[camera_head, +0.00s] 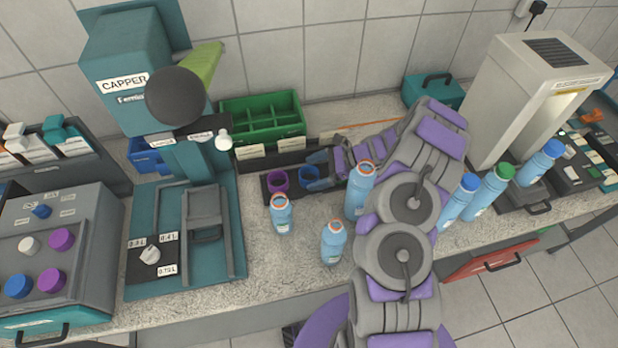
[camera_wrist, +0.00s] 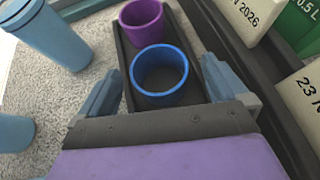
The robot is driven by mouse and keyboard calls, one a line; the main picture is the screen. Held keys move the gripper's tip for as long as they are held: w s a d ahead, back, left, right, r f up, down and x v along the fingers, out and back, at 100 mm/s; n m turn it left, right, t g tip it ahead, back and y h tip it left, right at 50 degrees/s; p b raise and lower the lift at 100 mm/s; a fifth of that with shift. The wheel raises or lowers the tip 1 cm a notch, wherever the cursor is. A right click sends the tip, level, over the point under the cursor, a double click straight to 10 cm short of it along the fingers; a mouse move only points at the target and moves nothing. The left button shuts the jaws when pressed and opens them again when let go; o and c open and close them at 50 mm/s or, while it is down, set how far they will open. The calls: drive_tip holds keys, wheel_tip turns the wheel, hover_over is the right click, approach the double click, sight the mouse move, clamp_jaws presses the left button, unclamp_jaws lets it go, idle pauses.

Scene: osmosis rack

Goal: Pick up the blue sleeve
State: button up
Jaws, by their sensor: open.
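The blue sleeve (camera_wrist: 160,75) is an open, round cup shape in a dark tray (camera_wrist: 181,32). In the wrist view it sits between the two fingers of my gripper (camera_wrist: 157,88), which are apart with a gap on each side of it. In the head view the blue sleeve (camera_head: 310,173) shows at the fingertips of my gripper (camera_head: 328,170), partly hidden by them. A purple sleeve (camera_wrist: 142,20) stands in the same tray beyond the blue one; it also shows in the head view (camera_head: 278,180).
Several light-blue bottles (camera_head: 282,214) stand on the counter near my arm, one (camera_head: 359,190) close beside it. A green bin (camera_head: 262,118) with labels stands behind the tray. A teal capper machine (camera_head: 185,220) is to the left. A grey machine (camera_head: 535,90) is at the right.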

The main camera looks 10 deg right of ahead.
drive_tip(key=c, duration=1.1)
drive_tip(key=shift+r, duration=0.1)
